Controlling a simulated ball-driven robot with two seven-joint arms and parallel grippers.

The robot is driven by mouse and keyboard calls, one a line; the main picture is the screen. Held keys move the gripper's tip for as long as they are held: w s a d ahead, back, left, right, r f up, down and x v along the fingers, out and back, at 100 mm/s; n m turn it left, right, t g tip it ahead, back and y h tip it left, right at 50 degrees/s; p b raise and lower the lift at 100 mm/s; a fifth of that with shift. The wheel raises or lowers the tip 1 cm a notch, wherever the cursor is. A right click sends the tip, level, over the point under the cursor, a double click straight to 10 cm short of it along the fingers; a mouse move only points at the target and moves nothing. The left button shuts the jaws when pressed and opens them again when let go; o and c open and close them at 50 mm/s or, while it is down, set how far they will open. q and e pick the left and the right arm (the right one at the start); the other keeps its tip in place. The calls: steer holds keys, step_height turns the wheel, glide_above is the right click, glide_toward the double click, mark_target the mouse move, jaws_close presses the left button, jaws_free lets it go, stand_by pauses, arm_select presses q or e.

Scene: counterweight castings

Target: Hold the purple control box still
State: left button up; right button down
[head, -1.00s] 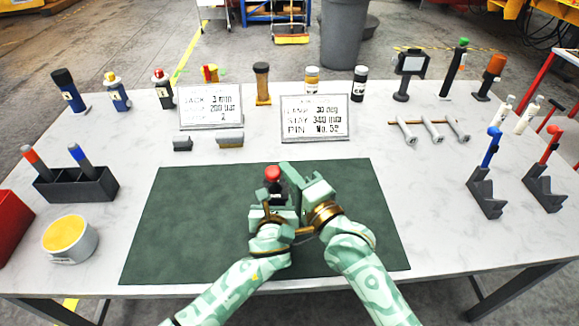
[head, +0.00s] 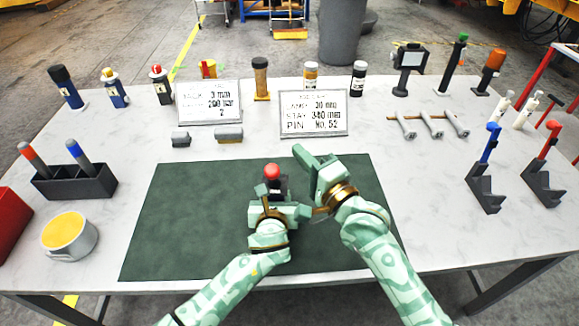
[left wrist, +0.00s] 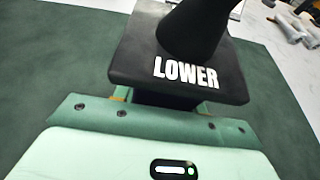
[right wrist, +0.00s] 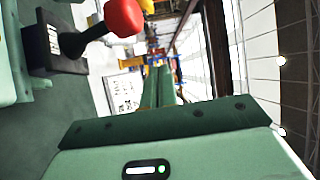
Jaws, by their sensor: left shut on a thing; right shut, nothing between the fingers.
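The right wrist view shows the red knob (right wrist: 124,17) and box (right wrist: 47,48) at upper left.
The green mat (head: 180,220) is bare left of the box. Two white sign cards (head: 313,133) stand behind it. A dark pen holder (head: 90,185) and a yellow-filled cup (head: 68,238) are at left; two dark stands (head: 484,190) are at right.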

steer(key=s+d+f, duration=0.3)
steer(key=s+d, duration=0.1)
steer(key=s, duration=0.3)
steer(key=shift+s+d+f, duration=0.2)
steer(key=shift+s+f, duration=0.15)
arm_select(q)
steer(key=o, duration=1.5)
steer(key=shift+c, duration=0.2)
steer(key=shift+s, duration=0.1)
